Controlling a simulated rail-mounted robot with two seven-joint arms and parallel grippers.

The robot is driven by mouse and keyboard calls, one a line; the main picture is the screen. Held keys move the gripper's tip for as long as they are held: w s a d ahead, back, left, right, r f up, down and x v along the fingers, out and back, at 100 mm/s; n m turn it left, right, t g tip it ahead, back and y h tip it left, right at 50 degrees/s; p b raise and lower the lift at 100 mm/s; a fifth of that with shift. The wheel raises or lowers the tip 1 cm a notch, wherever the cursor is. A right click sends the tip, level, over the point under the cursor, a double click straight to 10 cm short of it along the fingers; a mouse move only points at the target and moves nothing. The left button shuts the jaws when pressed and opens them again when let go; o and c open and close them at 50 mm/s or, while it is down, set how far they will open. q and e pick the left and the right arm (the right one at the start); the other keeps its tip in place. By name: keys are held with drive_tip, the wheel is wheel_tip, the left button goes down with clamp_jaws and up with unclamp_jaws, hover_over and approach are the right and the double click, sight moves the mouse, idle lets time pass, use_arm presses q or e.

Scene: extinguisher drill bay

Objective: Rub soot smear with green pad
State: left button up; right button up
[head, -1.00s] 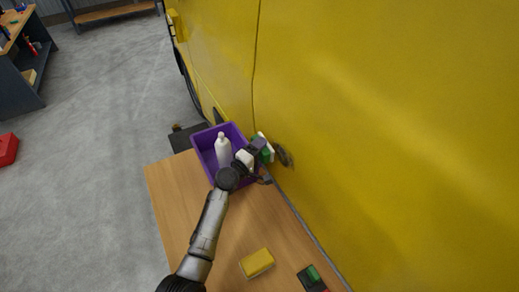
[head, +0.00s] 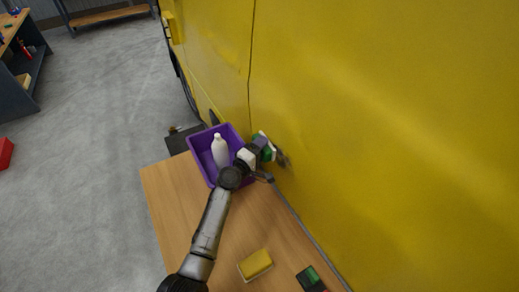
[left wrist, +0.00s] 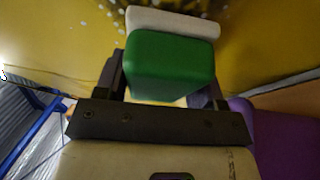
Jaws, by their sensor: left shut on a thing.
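My left gripper (head: 262,149) is shut on the green pad (left wrist: 170,65), which has a white face (left wrist: 172,22) turned to the yellow panel (head: 390,140). In the head view the green pad (head: 270,154) is at the panel, just above the table's far edge; whether it touches is hard to tell. A dark grey soot smear (head: 283,159) shows on the panel just right of the pad, partly hidden by pad and gripper. Pale specks (left wrist: 115,12) dot the panel in the left wrist view. My right gripper is not in view.
A purple bin (head: 203,158) holding a white bottle (head: 220,150) stands on the wooden table (head: 190,205), close beside my left gripper. A yellow sponge (head: 255,265) and a dark item with a green part (head: 311,280) lie nearer. The table's middle is clear.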

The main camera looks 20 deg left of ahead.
use_arm(q)
drive_tip(key=shift+w+d, duration=0.2)
drive_tip(key=shift+w, duration=0.05)
drive_tip(key=shift+s+d, duration=0.1)
drive_tip(key=shift+d, duration=0.05)
